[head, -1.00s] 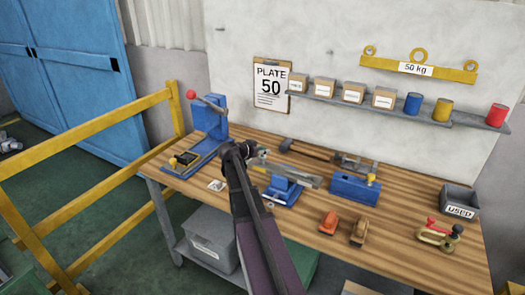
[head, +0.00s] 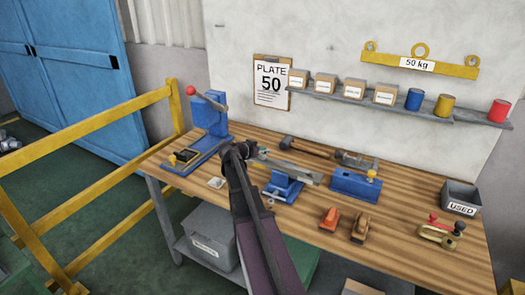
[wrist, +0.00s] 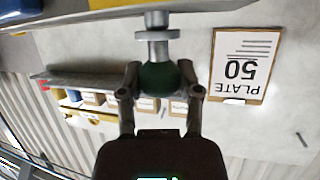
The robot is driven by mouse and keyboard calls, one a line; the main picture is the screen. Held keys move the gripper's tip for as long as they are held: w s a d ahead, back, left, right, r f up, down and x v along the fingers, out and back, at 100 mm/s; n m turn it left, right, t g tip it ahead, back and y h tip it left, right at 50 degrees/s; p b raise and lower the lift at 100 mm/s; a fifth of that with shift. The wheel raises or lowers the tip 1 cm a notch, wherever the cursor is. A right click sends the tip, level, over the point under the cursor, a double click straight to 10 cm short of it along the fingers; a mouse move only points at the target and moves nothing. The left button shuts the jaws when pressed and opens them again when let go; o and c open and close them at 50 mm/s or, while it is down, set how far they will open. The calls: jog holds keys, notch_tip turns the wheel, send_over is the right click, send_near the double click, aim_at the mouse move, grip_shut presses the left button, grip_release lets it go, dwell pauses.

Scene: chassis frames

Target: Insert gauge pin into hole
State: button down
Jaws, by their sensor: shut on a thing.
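My gripper (wrist: 160,92) is shut on the round green knob of the gauge pin (wrist: 160,76), one finger on each side. The pin's grey collar and shaft (wrist: 157,40) point away from the gripper, toward a grey bar (wrist: 60,17) along the top of the wrist view. The shaft's far end overlaps that bar, and I cannot tell whether it is in a hole. In the head view my gripper (head: 243,150) is at the left end of a grey bar (head: 290,170) on a blue stand (head: 284,190). My arm hides part of this, and the hole is not visible.
A blue press (head: 208,118) stands left on the wooden bench. A blue block (head: 352,187) with a yellow knob, orange clamps (head: 330,220) and a USED bin (head: 460,198) lie to the right. A shelf (head: 400,105) runs along the wall. A yellow rail (head: 90,133) stands left.

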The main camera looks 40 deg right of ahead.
jog(key=shift+f+b, duration=0.5)
jog(key=shift+f, duration=0.05)
jog(key=shift+c, duration=1)
grip_release()
jog(key=shift+r, duration=0.15)
notch_tip(320, 180, up, 12)
jog(key=p, duration=1.2)
jog(key=shift+p, duration=0.3)
jog(key=shift+a, duration=0.1)
jog(key=s+a+f+n+y, duration=0.3)
jog(key=s+a+n+y, duration=0.1)
jog(key=a, duration=1)
jog(key=s+a+f+n+g+y, duration=0.1)
jog(key=s+a+f+n+y, duration=0.3)
jog(key=a, duration=1.1)
jog(key=s+a+f+n+y, duration=0.4)
jog(key=s+a+n, duration=0.4)
jog(key=a, duration=0.6)
jog(key=shift+s+a+f+g+y, duration=0.15)
jog(key=shift+s+a+g+y, duration=0.3)
jog(key=shift+y, duration=0.25)
